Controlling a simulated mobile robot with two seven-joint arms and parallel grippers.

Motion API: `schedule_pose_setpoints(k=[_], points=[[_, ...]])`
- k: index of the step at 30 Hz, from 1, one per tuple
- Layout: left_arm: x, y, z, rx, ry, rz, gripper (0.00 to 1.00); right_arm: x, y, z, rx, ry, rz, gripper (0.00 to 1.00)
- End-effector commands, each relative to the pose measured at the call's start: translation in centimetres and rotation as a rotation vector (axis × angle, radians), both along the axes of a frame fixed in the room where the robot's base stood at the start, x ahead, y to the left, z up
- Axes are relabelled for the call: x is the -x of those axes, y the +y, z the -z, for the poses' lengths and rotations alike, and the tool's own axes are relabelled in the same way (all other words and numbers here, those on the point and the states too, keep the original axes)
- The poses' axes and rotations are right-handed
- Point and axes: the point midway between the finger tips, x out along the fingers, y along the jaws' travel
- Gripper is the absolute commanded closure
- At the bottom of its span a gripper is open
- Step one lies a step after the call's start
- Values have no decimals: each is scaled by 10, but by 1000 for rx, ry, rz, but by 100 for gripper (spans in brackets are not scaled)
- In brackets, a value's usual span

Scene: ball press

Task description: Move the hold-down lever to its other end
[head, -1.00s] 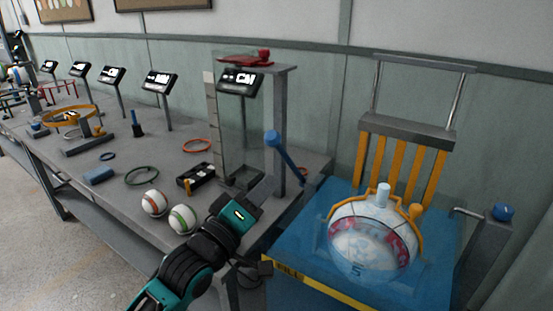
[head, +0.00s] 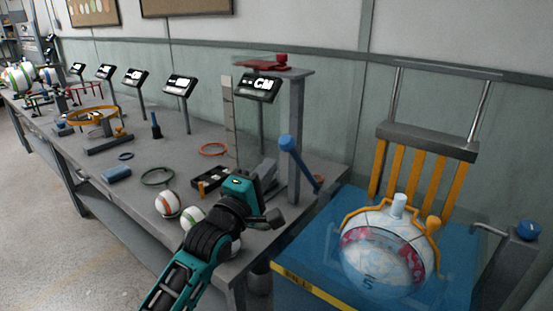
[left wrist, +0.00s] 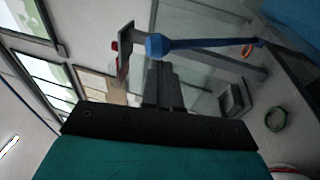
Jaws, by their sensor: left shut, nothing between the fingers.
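A lever with a round blue knob (head: 287,142) and blue shaft stands tilted at the grey post at the right end of the bench, its shaft sloping down to the right. It also shows large in the left wrist view (left wrist: 157,45), lying across the picture just beyond the fingers. My left gripper (head: 268,170) is shut and empty, just left of and below the knob, seemingly apart from it. In the left wrist view its dark fingers (left wrist: 165,88) point toward the lever. My right gripper is not in view.
A blue press table (head: 345,205) with a large clear ball (head: 385,250) stands right of the bench. The grey post (head: 296,125) carries a red clamp (head: 262,65).

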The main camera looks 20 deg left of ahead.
Motion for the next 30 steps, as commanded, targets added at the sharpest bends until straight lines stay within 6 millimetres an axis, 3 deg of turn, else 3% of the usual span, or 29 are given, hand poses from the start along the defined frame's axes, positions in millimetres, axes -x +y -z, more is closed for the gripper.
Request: schedule_pose_setpoints(k=[3, 9, 23, 30], points=[[-19, -4, -5, -1, -2, 1, 100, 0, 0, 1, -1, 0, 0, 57], [-38, -8, -8, -1, 0, 0, 100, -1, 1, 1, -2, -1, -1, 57], [-43, -9, -9, 0, 1, 1, 100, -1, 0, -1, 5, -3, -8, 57], [-48, -11, -19, -9, 23, 1, 100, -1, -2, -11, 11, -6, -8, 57]])
